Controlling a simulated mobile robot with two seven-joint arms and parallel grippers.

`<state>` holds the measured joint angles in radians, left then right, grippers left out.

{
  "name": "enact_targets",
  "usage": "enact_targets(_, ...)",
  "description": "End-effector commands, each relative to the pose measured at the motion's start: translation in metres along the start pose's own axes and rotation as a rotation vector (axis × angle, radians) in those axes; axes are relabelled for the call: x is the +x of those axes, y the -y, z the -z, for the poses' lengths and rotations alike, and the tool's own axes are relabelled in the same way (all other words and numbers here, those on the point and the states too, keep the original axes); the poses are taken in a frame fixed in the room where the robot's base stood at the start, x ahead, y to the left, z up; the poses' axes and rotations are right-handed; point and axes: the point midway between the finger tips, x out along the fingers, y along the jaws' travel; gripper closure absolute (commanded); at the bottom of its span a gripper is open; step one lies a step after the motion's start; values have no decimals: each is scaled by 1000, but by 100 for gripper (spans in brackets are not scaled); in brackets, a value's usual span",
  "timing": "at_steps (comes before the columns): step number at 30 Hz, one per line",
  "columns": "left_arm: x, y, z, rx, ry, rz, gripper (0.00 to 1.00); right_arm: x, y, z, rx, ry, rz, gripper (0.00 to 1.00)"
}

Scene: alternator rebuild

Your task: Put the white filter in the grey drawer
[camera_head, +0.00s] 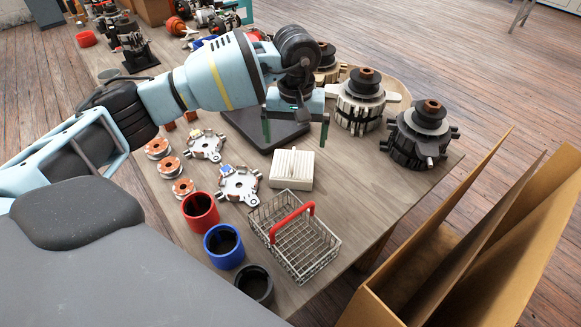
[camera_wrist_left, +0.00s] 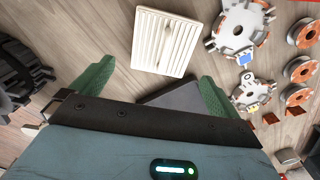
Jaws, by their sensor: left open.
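The white filter (camera_head: 291,168), a pale ribbed block, lies on the wooden table in front of a dark square plate. It also shows in the left wrist view (camera_wrist_left: 165,42), just beyond the fingertips. My left gripper (camera_head: 296,134) is open and empty, above and behind the filter, with its green fingers apart over the dark plate. Its fingers show in the left wrist view (camera_wrist_left: 153,82) too, with the filter not between them. I cannot make out a grey drawer in either view. My right gripper is not in view.
A wire basket (camera_head: 296,238) with a red handle stands in front of the filter. Red (camera_head: 200,212), blue (camera_head: 224,246) and black (camera_head: 255,285) cups stand left of it. Dark rotors (camera_head: 420,134) stand at right. A brown open box (camera_head: 480,235) is beyond the table's right edge.

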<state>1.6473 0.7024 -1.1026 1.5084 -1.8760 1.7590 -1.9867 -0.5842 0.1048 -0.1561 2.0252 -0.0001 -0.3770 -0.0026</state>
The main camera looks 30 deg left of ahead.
Motion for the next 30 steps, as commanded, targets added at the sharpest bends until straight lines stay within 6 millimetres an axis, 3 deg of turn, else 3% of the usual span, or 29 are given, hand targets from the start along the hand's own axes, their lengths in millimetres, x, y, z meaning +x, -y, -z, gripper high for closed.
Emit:
enact_targets(8, 24, 1, -1, 0, 1, 1, 0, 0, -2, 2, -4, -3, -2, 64)
enact_targets(14, 29, 1, -1, 0, 1, 1, 0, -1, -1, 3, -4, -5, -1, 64)
enact_targets(24, 72, 3, -5, 1, 1, 0, 0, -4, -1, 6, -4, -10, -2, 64)
enact_targets(30, 78, 3, -5, 1, -1, 0, 0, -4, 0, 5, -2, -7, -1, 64)
